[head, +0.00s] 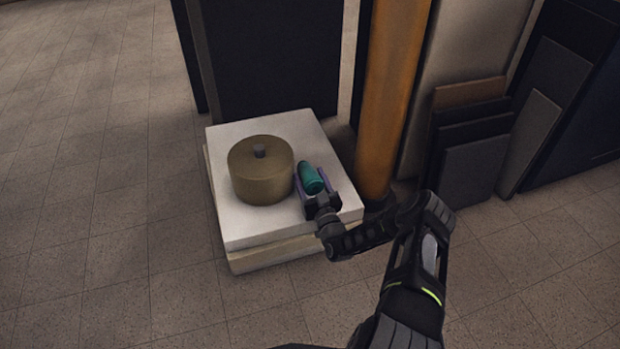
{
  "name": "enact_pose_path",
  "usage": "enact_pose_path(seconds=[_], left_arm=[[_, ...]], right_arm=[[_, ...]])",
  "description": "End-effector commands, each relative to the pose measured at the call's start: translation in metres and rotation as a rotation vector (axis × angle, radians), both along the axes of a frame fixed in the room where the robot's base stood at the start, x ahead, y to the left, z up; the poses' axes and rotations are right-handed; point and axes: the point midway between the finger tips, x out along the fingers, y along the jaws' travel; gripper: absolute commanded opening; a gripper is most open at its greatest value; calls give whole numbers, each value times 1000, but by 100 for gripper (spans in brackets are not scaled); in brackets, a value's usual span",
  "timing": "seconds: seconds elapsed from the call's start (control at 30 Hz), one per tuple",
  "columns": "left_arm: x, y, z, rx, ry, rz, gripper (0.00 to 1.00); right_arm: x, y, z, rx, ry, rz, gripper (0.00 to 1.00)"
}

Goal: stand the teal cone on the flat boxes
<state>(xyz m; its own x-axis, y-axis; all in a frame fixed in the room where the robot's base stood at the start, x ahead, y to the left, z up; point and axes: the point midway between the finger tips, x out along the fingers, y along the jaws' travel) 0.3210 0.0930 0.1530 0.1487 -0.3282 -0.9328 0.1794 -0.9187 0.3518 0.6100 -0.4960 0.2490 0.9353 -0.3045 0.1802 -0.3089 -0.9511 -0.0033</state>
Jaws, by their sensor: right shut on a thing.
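The teal cone (310,177) is between the fingers of my right gripper (312,183), which is shut on it. It looks tilted in this view, over the right part of the flat boxes (241,228). I cannot tell whether its lower end touches the top box. The flat boxes are pale and stacked on the floor, the upper one white and the lower one cream. My left gripper is not in view.
A round olive-brown container with a grey knob (261,170) stands on the boxes, just left of the cone. An orange column (389,100) rises close behind on the right. Dark panels (474,140) lean at the right. The tiled floor (80,200) at the left is clear.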

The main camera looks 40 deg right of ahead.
Motion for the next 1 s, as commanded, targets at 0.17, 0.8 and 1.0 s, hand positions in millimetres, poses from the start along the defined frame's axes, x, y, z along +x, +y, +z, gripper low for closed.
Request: enact_pose_path(seconds=[0.17, 0.8, 1.0], left_arm=[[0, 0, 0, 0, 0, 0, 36], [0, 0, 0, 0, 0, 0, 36], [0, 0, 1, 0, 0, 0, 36]], right_arm=[[0, 0, -5, 1, -1, 0, 19], [0, 0, -8, 0, 0, 1, 70], [-1, 0, 5, 0, 0, 0, 70]])
